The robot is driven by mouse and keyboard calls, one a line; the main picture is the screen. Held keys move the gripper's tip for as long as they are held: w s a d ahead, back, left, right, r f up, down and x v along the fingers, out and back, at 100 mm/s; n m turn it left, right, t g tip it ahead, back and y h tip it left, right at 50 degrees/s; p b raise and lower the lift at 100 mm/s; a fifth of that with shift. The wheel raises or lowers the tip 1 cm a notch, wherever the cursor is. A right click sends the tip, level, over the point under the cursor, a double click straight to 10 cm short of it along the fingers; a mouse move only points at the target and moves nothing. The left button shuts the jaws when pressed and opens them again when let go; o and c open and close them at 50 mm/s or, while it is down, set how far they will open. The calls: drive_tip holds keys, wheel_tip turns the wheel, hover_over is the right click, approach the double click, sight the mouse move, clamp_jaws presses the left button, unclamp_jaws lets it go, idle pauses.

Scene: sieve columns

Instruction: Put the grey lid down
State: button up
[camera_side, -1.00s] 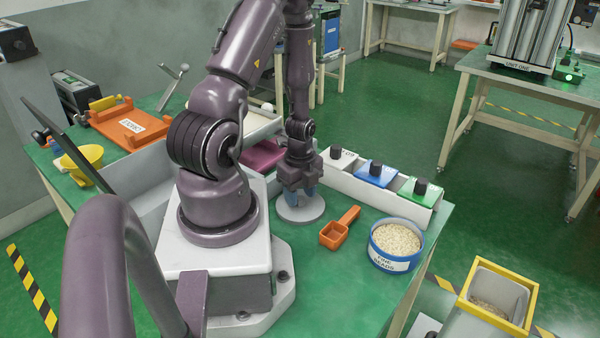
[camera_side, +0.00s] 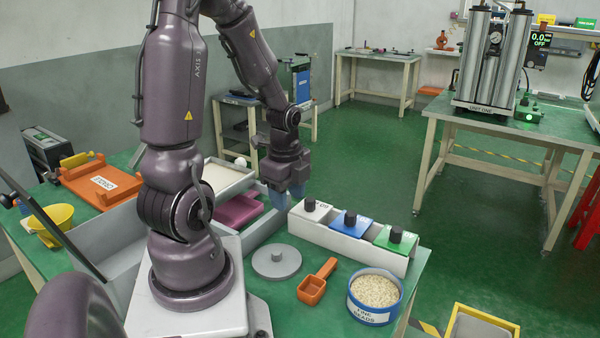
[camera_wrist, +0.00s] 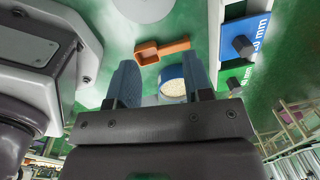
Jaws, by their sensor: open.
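Part of a pale grey disc, likely the lid, shows at the top edge of the wrist view (camera_wrist: 146,8). My gripper (camera_side: 281,203) is raised behind the lid, apart from it, near the left end of the white block. In the wrist view its two blue fingers (camera_wrist: 165,85) stand apart with nothing held between them.
An orange scoop (camera_side: 313,288) and a blue-rimmed tub of beads (camera_side: 373,299) stand right of the lid. A white block (camera_side: 335,240) with white, blue and green knobbed tops runs behind them. Bare green table lies around the lid.

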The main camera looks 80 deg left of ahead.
drive_tip(key=w+d+r+n+t, duration=0.1)
drive_tip(key=d+r+n+t, duration=0.4)
drive_tip(key=d+r+n, duration=0.5)
drive_tip(key=d+r, duration=0.7)
drive_tip(key=d, duration=0.1)
drive_tip(key=shift+w+d+r+h, duration=0.3)
drive_tip(key=shift+r, duration=0.05)
